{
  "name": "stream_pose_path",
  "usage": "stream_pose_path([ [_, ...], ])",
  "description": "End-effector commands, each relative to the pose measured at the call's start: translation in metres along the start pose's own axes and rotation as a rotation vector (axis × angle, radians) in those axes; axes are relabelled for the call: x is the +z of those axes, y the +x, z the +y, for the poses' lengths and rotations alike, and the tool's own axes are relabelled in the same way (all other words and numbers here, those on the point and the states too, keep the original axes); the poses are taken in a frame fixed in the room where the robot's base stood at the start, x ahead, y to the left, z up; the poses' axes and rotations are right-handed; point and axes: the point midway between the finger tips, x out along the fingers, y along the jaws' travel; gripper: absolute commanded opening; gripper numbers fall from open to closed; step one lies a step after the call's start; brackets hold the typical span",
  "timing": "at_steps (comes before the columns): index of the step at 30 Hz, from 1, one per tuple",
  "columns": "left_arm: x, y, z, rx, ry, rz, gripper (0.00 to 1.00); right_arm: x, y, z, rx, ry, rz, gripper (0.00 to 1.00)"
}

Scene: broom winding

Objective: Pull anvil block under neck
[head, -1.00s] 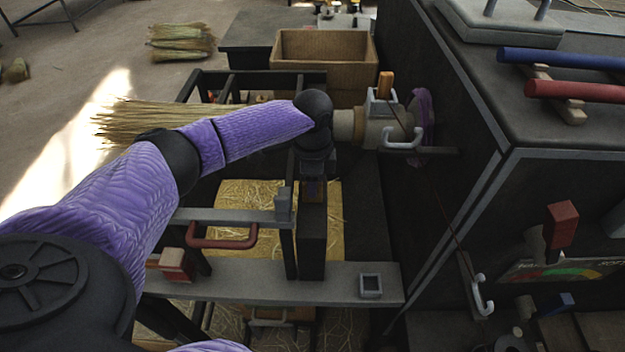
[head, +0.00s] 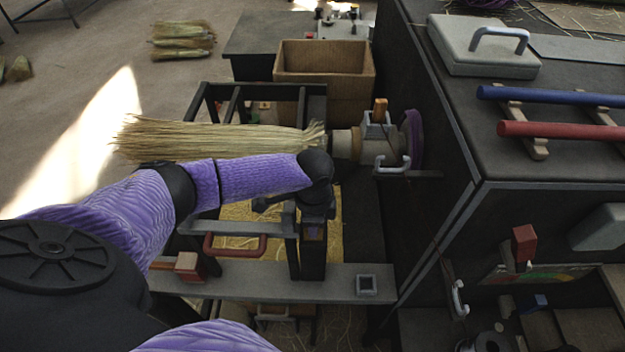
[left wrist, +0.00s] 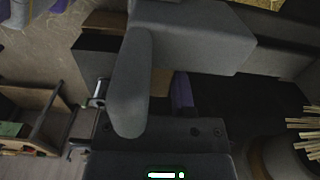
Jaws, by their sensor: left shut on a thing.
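A straw broom bundle (head: 215,138) lies level, its neck (head: 318,135) at the chuck (head: 375,142) of the winding machine. My left gripper (head: 315,212) is below the neck, nearer to me, over a dark upright slide (head: 312,262) on the frame. In the left wrist view a finger (left wrist: 130,85) lies against a grey block (left wrist: 200,38), which looks like the anvil block. The gripper is shut on it. In the head view the gripper and wrist largely hide the block. My right gripper is not in view.
A grey rail (head: 250,282) with a red handle (head: 235,246) crosses in front. The black machine cabinet (head: 425,110) stands close on the right, with blue and red rods (head: 560,131) on top. A cardboard box (head: 325,70) stands behind.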

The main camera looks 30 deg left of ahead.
Motion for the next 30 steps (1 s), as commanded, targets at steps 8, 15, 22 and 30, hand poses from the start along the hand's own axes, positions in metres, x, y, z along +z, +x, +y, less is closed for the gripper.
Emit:
stream_pose_path([
  [8,0.0,-0.004,0.052,0.004,0.002,0.0,0.0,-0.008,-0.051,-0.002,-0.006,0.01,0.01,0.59],
  [15,0.0,0.0,0.057,0.005,0.001,0.003,0.0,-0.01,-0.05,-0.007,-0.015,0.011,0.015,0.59],
  [22,0.0,0.001,0.057,0.007,0.001,0.003,0.5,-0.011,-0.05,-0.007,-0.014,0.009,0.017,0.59],
  [30,0.0,0.0,0.056,0.003,0.001,0.002,0.65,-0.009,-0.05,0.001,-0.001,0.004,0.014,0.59],
])
